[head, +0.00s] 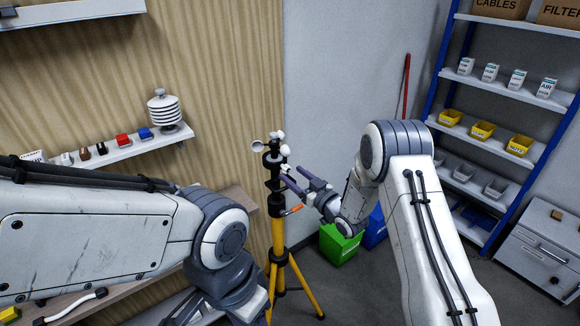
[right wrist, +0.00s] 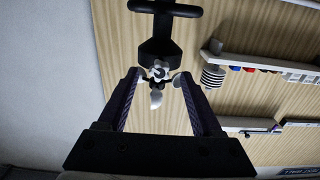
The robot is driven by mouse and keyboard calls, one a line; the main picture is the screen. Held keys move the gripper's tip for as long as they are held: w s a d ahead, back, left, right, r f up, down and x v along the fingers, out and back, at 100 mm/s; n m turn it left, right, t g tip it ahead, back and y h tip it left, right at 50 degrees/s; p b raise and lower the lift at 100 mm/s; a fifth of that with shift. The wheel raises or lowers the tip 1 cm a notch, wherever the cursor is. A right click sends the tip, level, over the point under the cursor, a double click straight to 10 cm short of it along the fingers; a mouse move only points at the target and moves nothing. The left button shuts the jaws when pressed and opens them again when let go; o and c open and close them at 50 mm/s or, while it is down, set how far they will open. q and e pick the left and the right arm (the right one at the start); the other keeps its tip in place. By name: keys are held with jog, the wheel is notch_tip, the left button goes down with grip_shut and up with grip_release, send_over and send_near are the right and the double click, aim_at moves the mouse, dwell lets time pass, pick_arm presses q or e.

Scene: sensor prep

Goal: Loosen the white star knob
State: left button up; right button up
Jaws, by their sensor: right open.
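A small white star-shaped piece, seemingly the white star knob (right wrist: 159,71), shows on the black mast head (right wrist: 160,50) in the right wrist view. White cups crowd around it, so its outline is unclear. In the head view the mast head (head: 272,182) tops a yellow tripod (head: 278,240), with white cups (head: 278,137) above; I cannot make out the knob surely there. My right gripper (head: 292,177) is open and close to the mast's right side. Its fingertips, in the wrist view (right wrist: 158,75), lie either side of the white piece; contact cannot be told. My left gripper is not in view.
An orange lever (head: 291,210) sticks out below my right gripper. A wall shelf (head: 120,155) with small items and a white louvred shield (head: 164,112) is on the left. Green bin (head: 340,246), blue shelving (head: 480,135) and a grey cabinet (head: 540,255) stand on the right.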

jog(key=shift+p+x, duration=0.35)
jog(key=shift+x, duration=0.85)
grip_shut()
jog(key=shift+f+n+b, duration=0.2)
jog(key=shift+n+b, duration=0.1)
jog(key=shift+b, duration=0.3)
jog(key=n+b, duration=0.3)
jog(key=b, duration=0.3)
jog(key=n+b, duration=0.4)
jog(key=b, duration=0.3)
jog(key=n+b, duration=0.3)
jog(key=b, duration=0.4)
jog(key=shift+f+n, duration=0.25)
jog(key=shift+n, duration=0.05)
jog(key=n+b, duration=0.9)
jog(key=b, duration=0.5)
jog(key=shift+r+n, duration=0.2)
jog(key=shift+n, duration=0.2)
jog(key=shift+r+n+b, duration=0.25)
jog(key=shift+n+b, duration=1.25)
jog(key=shift+b, duration=0.15)
